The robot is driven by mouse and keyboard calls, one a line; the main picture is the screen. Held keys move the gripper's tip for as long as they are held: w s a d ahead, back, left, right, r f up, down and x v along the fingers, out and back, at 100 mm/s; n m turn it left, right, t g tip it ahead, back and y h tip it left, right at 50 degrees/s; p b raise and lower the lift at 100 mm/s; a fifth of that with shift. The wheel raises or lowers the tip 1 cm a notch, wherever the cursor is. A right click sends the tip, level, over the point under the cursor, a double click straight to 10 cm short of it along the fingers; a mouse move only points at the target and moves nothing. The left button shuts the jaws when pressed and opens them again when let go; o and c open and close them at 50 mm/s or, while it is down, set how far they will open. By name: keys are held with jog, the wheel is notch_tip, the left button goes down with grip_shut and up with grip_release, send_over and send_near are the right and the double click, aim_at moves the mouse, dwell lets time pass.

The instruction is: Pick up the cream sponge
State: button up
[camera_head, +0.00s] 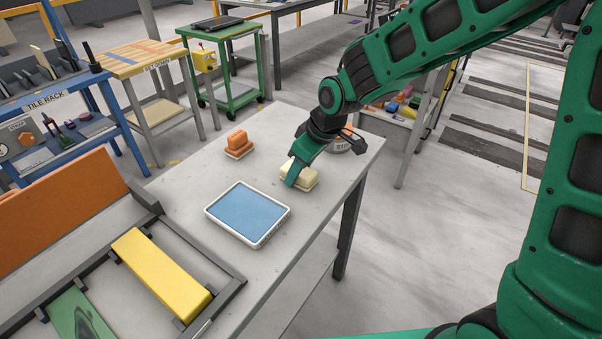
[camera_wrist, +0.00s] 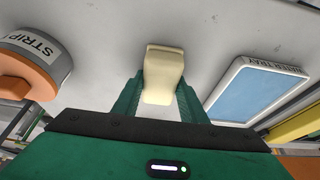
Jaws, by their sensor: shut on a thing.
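The cream sponge (camera_head: 305,176) is on the grey table, near its right end. In the wrist view the cream sponge (camera_wrist: 162,75) sits between the two green fingers of my gripper (camera_wrist: 160,105). My gripper (camera_head: 293,178) reaches down from above and is shut on the sponge. The far finger and part of the sponge are hidden in the head view. I cannot tell whether the sponge is touching the table or just above it.
A white tray with blue water (camera_head: 211,211) lies left of the sponge. An orange sponge or float (camera_head: 238,143) stands farther back. A rack with a yellow block (camera_head: 160,272) is at the front left.

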notch_tip(320, 180, up, 4)
jog(key=shift+r, duration=0.1)
jog(key=s+a+r, duration=0.3)
jog(key=a+r, duration=0.4)
jog(key=a, duration=0.4)
jog(key=shift+s+a, duration=0.15)
